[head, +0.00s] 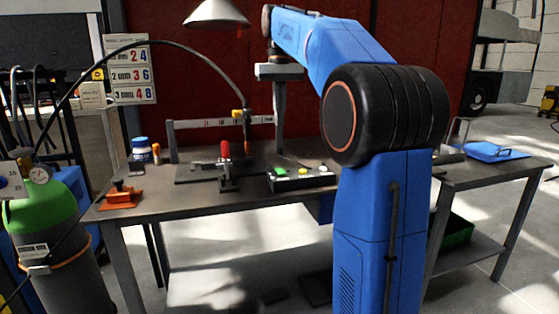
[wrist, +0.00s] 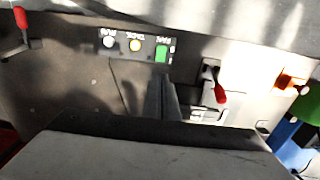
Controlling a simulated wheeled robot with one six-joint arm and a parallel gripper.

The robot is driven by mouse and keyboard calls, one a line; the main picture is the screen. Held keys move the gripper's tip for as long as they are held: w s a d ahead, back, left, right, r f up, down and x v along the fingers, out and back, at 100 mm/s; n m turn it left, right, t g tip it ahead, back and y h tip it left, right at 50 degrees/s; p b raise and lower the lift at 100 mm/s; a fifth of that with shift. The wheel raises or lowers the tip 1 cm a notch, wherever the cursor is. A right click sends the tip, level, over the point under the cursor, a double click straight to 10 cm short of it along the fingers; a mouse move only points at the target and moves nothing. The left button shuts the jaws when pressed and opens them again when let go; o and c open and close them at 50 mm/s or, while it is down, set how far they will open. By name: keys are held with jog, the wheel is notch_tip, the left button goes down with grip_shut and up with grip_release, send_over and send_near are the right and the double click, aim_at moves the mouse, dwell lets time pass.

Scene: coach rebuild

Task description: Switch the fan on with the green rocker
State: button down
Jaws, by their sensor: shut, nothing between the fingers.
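The green rocker (head: 281,171) sits at the left end of a small control box (head: 300,183) on the workbench, in a row with a yellow and a white control. In the wrist view the green rocker (wrist: 161,54) is at the right end of the box, labels above the controls. My gripper (head: 279,152) points down with its fingers together and empty, above and behind the box near the rocker. In the wrist view my fingertips (wrist: 160,80) show just below the rocker, apart from it. I cannot identify a fan or tell the rocker's position.
A red-handled clamp (head: 225,160) stands left of the box; it also shows in the wrist view (wrist: 220,94). An orange tool (head: 122,196) and a blue-capped bottle (head: 141,147) are at the bench's left. A blue tray (head: 490,151) lies at right. A lamp (head: 217,14) hangs above.

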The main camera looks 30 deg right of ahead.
aim_at(281, 171)
notch_tip(281, 171, down, 14)
jog(key=shift+f, duration=0.1)
dwell(0.6)
jog(key=shift+w+f, duration=0.1)
jog(key=shift+f, duration=0.05)
dwell(0.4)
jog(key=shift+s, duration=0.25)
jog(key=shift+s+a, duration=0.2)
jog(key=shift+s, duration=0.3)
jog(key=shift+r, duration=0.3)
